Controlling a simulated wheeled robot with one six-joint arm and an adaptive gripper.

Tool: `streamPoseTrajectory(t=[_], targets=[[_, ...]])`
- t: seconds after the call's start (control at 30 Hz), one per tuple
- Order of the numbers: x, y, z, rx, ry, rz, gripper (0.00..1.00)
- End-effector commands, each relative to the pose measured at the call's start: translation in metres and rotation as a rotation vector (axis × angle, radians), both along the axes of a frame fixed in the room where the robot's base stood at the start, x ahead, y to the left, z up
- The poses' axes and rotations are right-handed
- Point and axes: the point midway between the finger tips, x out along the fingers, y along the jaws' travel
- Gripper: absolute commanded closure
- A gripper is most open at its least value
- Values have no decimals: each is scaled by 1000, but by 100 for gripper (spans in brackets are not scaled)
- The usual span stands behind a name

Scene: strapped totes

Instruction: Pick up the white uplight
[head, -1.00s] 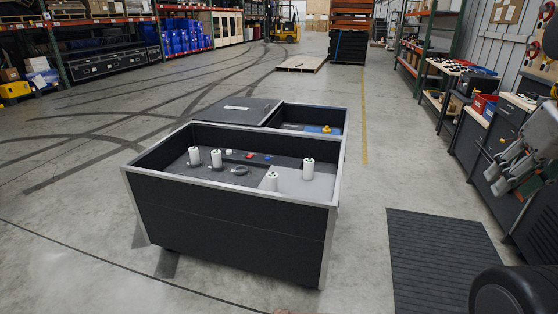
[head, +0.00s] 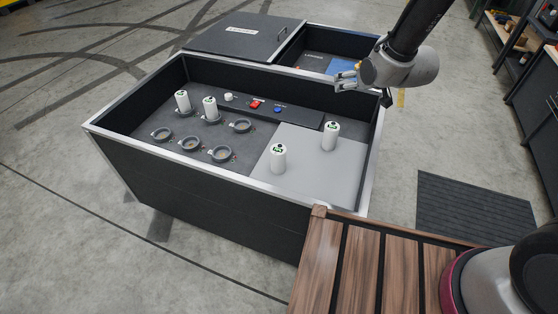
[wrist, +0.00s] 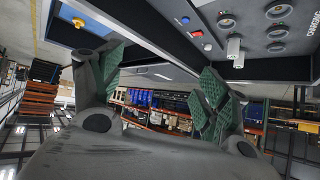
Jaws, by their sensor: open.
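Several white cylinders with dark-and-green tops stand upright in the open front compartment of a black tote (head: 235,195). I cannot tell which one the task calls the white uplight. Two stand at the left in ring holders, a left one (head: 183,101) and its neighbour (head: 210,109). Two stand on a light grey panel at the right, a front one (head: 278,158) and a rear one (head: 331,135). My gripper (head: 345,80) is open and empty above the tote's right rear part, apart from the cylinders. In the wrist view, my gripper (wrist: 160,88) has its fingers spread; one white cylinder (wrist: 235,50) shows beyond them.
Empty ring holders (head: 190,145) sit at the compartment's left front. A rear ledge carries a red button (head: 256,104) and a blue button (head: 278,109). The tote's raised walls surround the cylinders. A closed dark lid (head: 245,36) lies behind. A wood-slatted surface (head: 365,265) stands in front.

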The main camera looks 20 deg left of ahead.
Motion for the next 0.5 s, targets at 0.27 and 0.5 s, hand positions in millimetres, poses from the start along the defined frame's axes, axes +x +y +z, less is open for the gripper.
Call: streamPoseTrajectory(t=[0.27, 0.5], targets=[[-65, 120, -150, 92, -153, 199, 24], [-128, 148, -220, 162, -246, 309, 24]])
